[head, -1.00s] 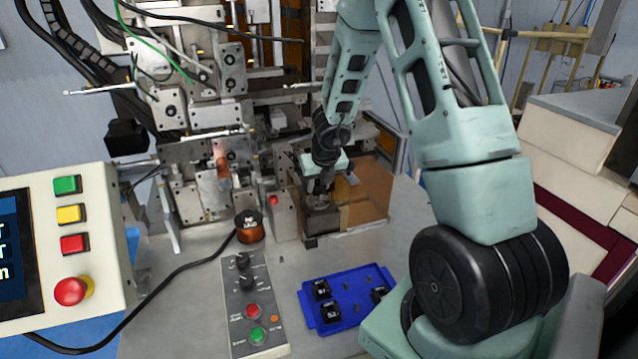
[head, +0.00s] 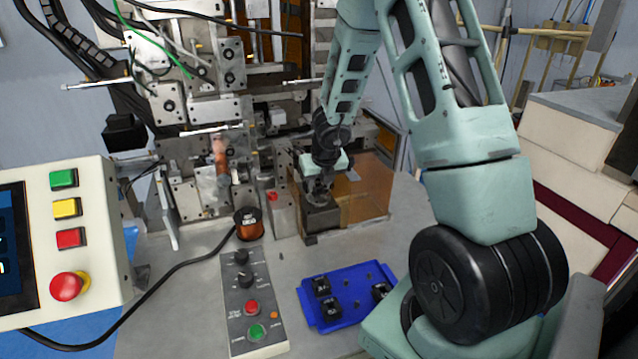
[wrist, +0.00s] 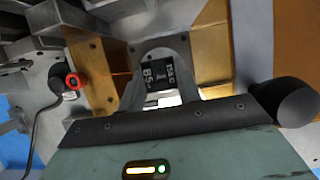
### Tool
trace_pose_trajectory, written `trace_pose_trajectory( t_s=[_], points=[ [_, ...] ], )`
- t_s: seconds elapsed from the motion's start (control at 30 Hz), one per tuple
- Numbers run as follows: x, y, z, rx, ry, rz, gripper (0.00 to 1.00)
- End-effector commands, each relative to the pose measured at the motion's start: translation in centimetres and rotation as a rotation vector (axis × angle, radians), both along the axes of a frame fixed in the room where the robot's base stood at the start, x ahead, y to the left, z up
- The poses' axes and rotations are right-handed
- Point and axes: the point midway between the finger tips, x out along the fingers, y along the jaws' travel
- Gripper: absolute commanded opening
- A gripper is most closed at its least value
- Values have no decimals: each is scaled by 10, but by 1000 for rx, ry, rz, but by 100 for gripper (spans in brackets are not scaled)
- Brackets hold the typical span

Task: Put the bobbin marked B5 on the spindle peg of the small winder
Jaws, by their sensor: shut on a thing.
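In the wrist view, the black square bobbin marked B5 (wrist: 158,77) sits between the two fingers of my gripper (wrist: 160,84), which is shut on it. Its lettered face is turned to the camera, and a small light square shows at its middle. I cannot tell whether that is the bore or a peg end. The grey rounded mount of the small winder (wrist: 176,44) is right behind it. In the head view, my gripper (head: 319,188) points down at the small winder's dark block (head: 322,218). The bobbin and spindle peg are not clear there.
A blue tray (head: 349,318) holds several black bobbins. An amber panel (head: 368,188) is close right of my gripper. A red knob (wrist: 73,81) shows left in the wrist view.

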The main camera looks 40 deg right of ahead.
Motion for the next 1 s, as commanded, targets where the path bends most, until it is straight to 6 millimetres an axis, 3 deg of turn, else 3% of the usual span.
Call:
trace_pose_trajectory(
  t_s=[0.37,0.4,0.47,0.5,0.8,1.0],
  points=[
    [0,0,-12,0,0,0,12],
    [0,0,-11,0,0,0,39],
    [0,0,-10,0,0,0,55],
    [0,0,-10,0,0,0,59],
    [-1,0,-8,0,0,0,59],
    [-9,4,20,0,-2,1,59]
  ],
)
